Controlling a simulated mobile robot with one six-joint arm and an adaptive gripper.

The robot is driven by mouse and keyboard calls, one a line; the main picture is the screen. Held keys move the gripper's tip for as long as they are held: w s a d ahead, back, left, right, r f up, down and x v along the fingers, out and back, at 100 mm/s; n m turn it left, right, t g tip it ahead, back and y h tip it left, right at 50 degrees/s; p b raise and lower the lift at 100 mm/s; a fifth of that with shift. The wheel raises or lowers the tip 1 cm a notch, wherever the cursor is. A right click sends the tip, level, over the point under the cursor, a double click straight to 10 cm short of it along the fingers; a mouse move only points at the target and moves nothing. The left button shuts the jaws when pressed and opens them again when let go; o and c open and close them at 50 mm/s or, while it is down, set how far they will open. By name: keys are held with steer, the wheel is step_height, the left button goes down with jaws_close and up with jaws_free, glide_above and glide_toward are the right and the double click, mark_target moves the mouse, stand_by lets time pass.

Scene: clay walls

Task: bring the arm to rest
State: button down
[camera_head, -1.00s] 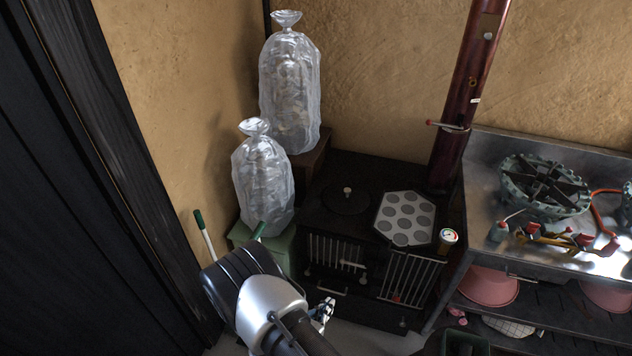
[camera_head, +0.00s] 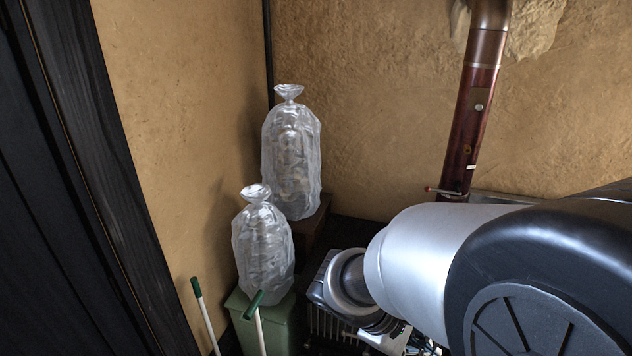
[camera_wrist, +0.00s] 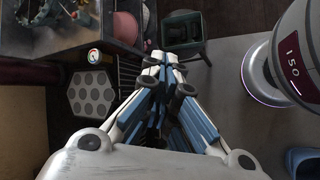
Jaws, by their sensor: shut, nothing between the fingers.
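My arm fills the lower right of the head view, close to the camera. My gripper (camera_wrist: 166,62) shows in the wrist view with its fingertips together and nothing between them. It hangs above the floor, with the dark stove and the grey hexagonal plate (camera_wrist: 91,92) to its left in that view. In the head view my arm hides most of the stove and the metal counter, and only a small part of the wrist end shows at the bottom.
Two clear tied bags, the taller one (camera_head: 292,165) and the shorter one (camera_head: 262,250), stand in the corner. A green box (camera_head: 240,318) and green-tipped sticks (camera_head: 205,315) are below them. In the wrist view, a dark green container (camera_wrist: 183,32) stands beyond the fingertips, with open grey floor (camera_wrist: 222,75) beside it.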

steer(key=s+a+r+m+t+y, duration=0.3)
steer(key=s+r+m+y, duration=0.4)
steer(key=s, duration=0.6)
steer(key=shift+a+r+m+t+y, duration=0.35)
steer(key=shift+a+r+m, duration=0.55)
steer(key=shift+r+m, duration=0.5)
